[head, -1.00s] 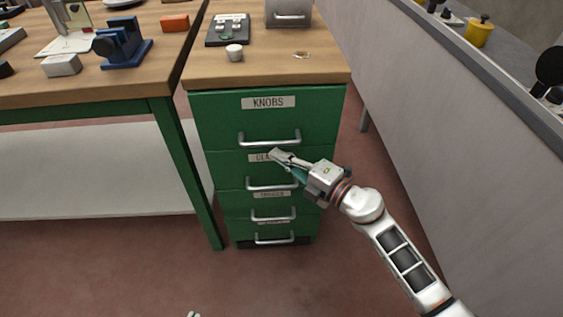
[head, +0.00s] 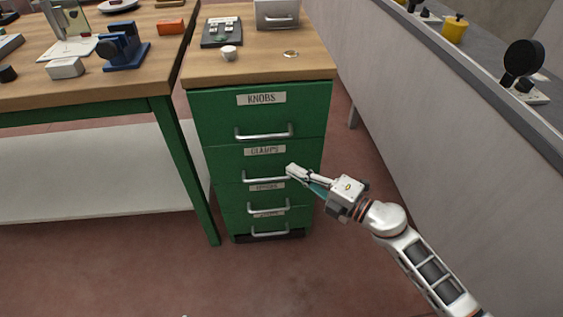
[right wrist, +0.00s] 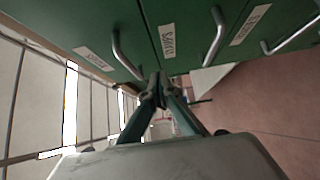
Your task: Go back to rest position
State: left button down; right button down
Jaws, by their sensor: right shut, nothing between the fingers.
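My right gripper (head: 291,170) is shut and empty. In the head view it is in front of the green drawer cabinet (head: 226,112), over the right end of the handle (head: 265,177) of the drawer labelled CLAMPS. I cannot tell whether it touches the handle. In the right wrist view its closed fingers (right wrist: 158,80) point towards the green drawer fronts, with metal handles close by. All drawers look closed. My left gripper does not show.
The wooden cabinet top holds a white knob-like piece (head: 229,52) and a small ring-like piece (head: 291,54). A workbench with a blue fixture (head: 125,50) stands on the left. A grey partition (head: 430,110) stands close on the right. Open floor lies in front.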

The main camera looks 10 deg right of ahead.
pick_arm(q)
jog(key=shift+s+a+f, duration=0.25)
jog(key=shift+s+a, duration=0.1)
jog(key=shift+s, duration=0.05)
pick_arm(e)
jog(key=v, duration=0.3)
